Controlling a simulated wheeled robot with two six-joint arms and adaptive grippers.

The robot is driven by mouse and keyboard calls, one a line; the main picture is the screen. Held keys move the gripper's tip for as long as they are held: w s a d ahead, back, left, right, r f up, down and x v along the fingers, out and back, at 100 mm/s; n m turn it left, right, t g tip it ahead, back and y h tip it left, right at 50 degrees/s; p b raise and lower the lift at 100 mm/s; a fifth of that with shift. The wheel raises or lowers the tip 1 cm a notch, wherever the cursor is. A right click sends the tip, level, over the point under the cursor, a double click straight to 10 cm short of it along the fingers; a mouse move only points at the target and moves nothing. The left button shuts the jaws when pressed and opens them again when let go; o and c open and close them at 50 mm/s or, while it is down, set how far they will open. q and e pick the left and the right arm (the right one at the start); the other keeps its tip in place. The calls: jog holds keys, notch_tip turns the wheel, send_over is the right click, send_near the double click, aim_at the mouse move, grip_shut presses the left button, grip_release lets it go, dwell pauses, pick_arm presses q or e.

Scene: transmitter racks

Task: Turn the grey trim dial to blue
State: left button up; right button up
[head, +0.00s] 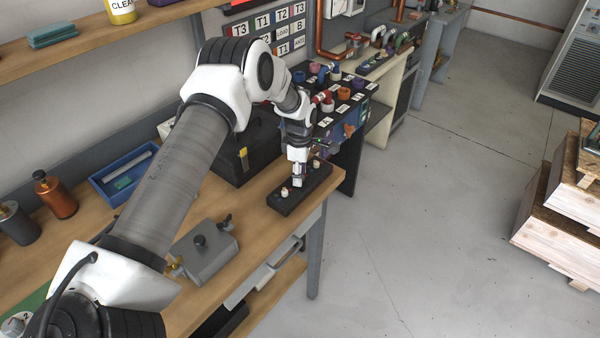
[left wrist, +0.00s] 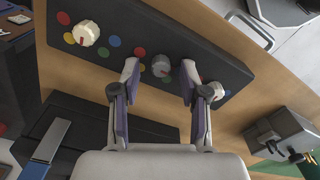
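A long black panel (left wrist: 215,68) lies on the wooden bench and carries three dials. In the head view my left gripper (head: 298,181) is over the panel (head: 286,206) and hides the grey dial.
A grey metal box (head: 207,262) and a blue tray (head: 108,184) stand on the bench. A black case (head: 236,165) is behind the panel. A rack with coloured knobs (head: 340,95) stands beyond the bench end.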

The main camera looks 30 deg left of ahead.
pick_arm(q)
notch_tip(320, 180, up, 12)
dwell(0.4)
jog(key=shift+f, duration=0.1)
dwell(0.3)
